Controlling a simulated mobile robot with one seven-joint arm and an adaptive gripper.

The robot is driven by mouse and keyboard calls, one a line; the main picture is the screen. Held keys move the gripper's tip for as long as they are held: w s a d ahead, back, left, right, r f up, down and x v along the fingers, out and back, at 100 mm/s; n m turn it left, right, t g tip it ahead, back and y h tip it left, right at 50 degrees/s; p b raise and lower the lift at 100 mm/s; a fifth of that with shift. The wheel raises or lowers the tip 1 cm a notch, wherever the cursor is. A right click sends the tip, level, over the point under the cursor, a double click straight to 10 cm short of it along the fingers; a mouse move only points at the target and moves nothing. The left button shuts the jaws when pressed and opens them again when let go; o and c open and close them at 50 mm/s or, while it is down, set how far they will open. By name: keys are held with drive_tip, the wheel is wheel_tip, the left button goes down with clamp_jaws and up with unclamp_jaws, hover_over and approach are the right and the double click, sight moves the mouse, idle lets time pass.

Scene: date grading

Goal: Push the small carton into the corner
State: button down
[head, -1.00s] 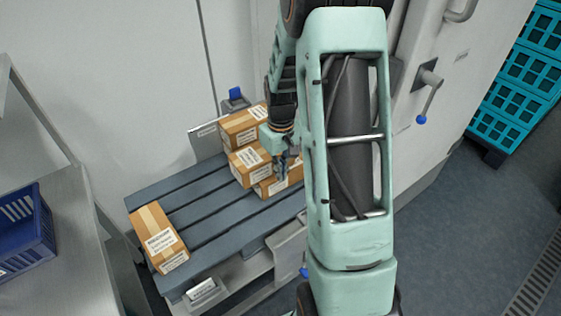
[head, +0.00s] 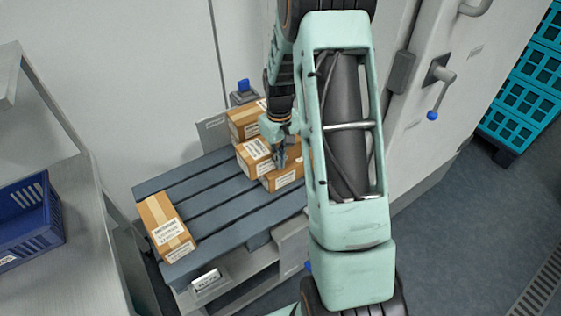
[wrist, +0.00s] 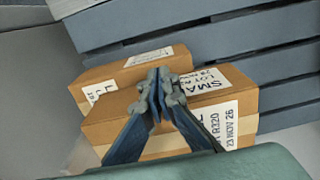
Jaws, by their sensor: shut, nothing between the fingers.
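Three brown cartons stand close together at the back of the grey slatted pallet (head: 215,205): a rear one (head: 243,122), a middle one (head: 254,157) and a front-right one (head: 287,176). My gripper (head: 281,162) points down among them, its fingers shut and empty. In the wrist view the closed fingertips (wrist: 158,88) overlap the top of a carton (wrist: 160,143) whose partly hidden label begins "SMA". Another carton (wrist: 127,72) sits close behind it. I cannot tell whether the fingers touch either. My arm hides the pallet's right side.
A separate carton (head: 166,228) lies near the pallet's left end, with bare slats between it and the group. A metal table (head: 82,205) with a blue crate (head: 28,225) stands at left. A white wall is behind; teal crates (head: 523,90) stand far right.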

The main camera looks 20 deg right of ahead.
sight(267, 146)
drive_tip(key=w, duration=0.2)
drive_tip(key=w+a, duration=0.1)
drive_tip(key=w, duration=0.4)
drive_tip(key=shift+w+a+f, duration=0.1)
drive_tip(key=shift+w+a, duration=0.05)
drive_tip(key=shift+a, duration=0.1)
